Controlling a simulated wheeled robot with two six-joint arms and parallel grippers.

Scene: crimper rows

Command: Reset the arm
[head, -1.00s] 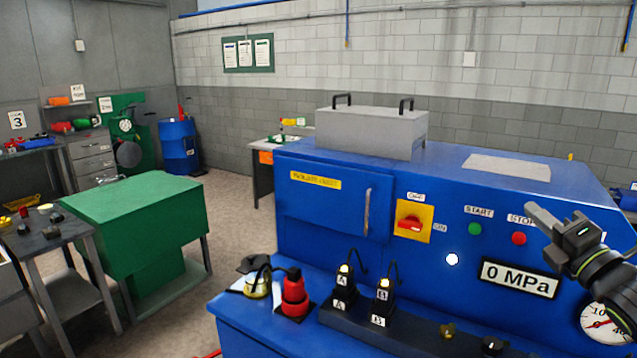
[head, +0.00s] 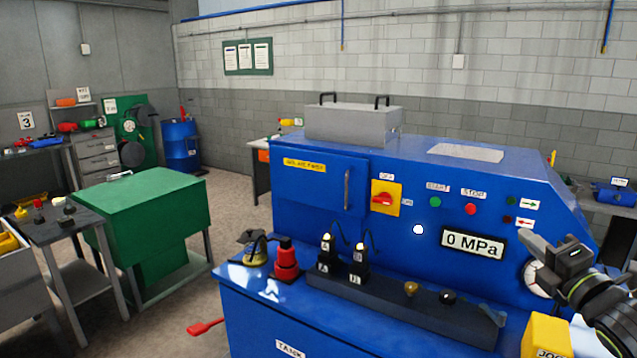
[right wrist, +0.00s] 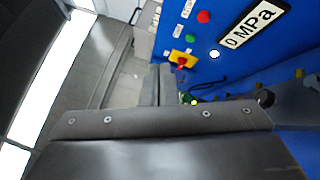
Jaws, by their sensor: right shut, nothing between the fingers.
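My right gripper (head: 541,252) is at the right of the head view, in front of the right part of the blue machine (head: 320,210). Its fingers are together and hold nothing. In the right wrist view the shut fingers (right wrist: 157,85) point towards the machine's panel, which looks tilted there. The gripper covers part of a round gauge (head: 533,277). My left gripper is not in view.
The panel has a red switch on a yellow plate (head: 396,207), a START button (head: 435,202) and a 0 MPa display (head: 473,243).

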